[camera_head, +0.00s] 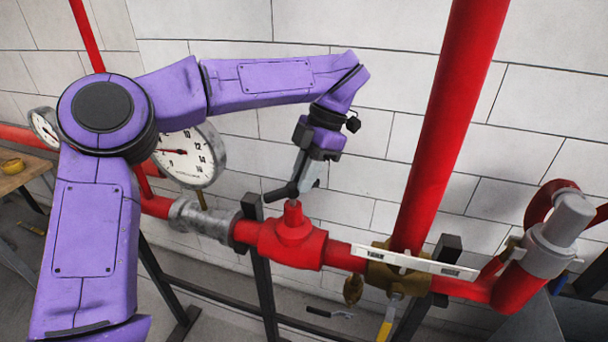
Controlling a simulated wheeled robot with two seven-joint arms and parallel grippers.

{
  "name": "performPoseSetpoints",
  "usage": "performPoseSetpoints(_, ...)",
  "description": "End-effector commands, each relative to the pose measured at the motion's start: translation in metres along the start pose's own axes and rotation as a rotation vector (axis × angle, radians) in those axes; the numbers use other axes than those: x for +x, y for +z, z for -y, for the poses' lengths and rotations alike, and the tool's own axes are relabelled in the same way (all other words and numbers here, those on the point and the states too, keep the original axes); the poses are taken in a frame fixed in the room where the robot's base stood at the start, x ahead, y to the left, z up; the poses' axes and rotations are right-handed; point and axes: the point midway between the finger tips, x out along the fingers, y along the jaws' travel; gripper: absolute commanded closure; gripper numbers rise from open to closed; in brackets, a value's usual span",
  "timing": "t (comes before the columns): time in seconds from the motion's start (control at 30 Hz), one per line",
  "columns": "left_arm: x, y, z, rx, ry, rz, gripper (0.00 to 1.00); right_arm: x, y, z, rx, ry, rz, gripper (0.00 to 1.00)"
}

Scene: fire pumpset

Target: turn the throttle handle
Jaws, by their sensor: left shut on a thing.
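My left arm comes in from the left and bends over the pipe. My left gripper (305,182) points down just above the red valve body (292,243) and is shut on the throttle handle (276,194). The handle looks like a short dark lever on top of the valve, sticking out to the left. The gripper hides part of the handle, and the exact contact is too small to see clearly. My right gripper is not in view.
A gauge (190,156) stands behind my left arm. A thick red pipe (447,120) rises right of the valve. A spirit level (415,262) lies across the lower pipe near a brass fitting (398,279). A wooden table (18,172) is at far left.

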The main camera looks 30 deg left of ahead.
Motion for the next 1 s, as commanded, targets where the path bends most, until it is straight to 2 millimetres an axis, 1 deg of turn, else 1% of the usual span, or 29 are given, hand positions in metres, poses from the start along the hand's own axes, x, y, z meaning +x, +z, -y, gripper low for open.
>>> performPoseSetpoints(0.17,0.002,0.002,0.0,-0.013,-0.006,-0.003,1.0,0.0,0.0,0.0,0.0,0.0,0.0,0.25)
performPoseSetpoints(0.37,0.002,0.002,-0.003,-0.092,-0.04,-0.005,1.0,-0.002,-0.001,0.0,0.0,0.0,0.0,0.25)
performPoseSetpoints(0.63,0.004,0.0,-0.01,-0.291,-0.122,-0.004,1.0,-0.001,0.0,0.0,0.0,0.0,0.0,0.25)
performPoseSetpoints(1.0,0.007,-0.003,-0.018,-0.559,-0.231,-0.003,1.0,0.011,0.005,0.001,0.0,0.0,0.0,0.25)
